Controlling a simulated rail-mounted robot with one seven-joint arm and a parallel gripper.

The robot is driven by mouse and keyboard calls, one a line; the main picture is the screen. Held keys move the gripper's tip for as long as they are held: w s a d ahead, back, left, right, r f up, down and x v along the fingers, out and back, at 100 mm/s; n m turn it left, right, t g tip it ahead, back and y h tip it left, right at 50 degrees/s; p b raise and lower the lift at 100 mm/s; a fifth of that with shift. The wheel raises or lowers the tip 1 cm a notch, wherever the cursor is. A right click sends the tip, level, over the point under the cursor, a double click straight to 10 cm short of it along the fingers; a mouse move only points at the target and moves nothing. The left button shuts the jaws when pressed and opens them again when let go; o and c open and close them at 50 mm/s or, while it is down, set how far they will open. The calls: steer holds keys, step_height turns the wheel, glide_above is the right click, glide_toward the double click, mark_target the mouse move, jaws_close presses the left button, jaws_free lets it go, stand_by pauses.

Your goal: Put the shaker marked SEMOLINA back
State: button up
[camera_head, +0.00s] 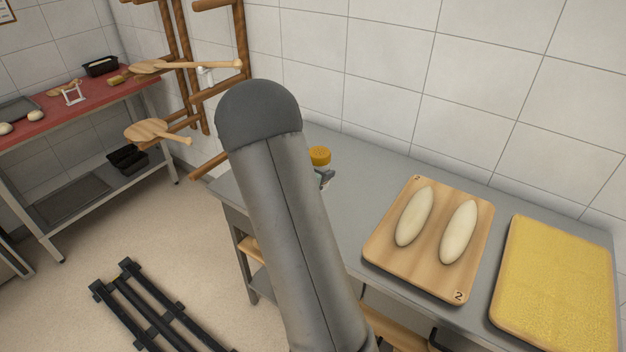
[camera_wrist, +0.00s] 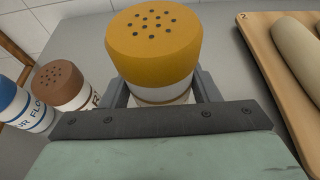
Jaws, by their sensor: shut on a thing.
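A shaker with a yellow-orange perforated cap (camera_wrist: 154,45) stands upright between the fingers of my gripper (camera_wrist: 163,92) in the wrist view. The jaws are shut on its pale body, below the cap. Its label is mostly hidden, so I cannot read its marking. In the head view the same yellow cap (camera_head: 320,156) shows just right of my arm, over the grey table's far left part. I cannot tell whether its base touches the table. A brown-capped shaker (camera_wrist: 60,84) and a blue-capped shaker (camera_wrist: 22,104) with partial flour lettering stand to the left in the wrist view.
The grey table (camera_head: 372,165) has free room behind and right of the held shaker. A wooden board (camera_head: 437,274) with two dough loaves and a yellow-covered tray (camera_head: 556,283) lie to the right. A wooden rack (camera_head: 188,60) with peels stands at left. My arm hides part of the table.

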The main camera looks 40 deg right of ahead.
steer(key=w+f, duration=0.1)
steer(key=f, duration=0.1)
steer(key=w+d+f, duration=0.1)
steer(key=w+f, duration=0.1)
steer(key=shift+p, duration=0.4)
steer(key=shift+w+f, duration=0.15)
steer(key=shift+f, duration=0.7)
steer(key=shift+w+f, duration=0.1)
steer(key=shift+f, duration=0.75)
steer(key=shift+f, duration=0.2)
steer(key=o, duration=1.1)
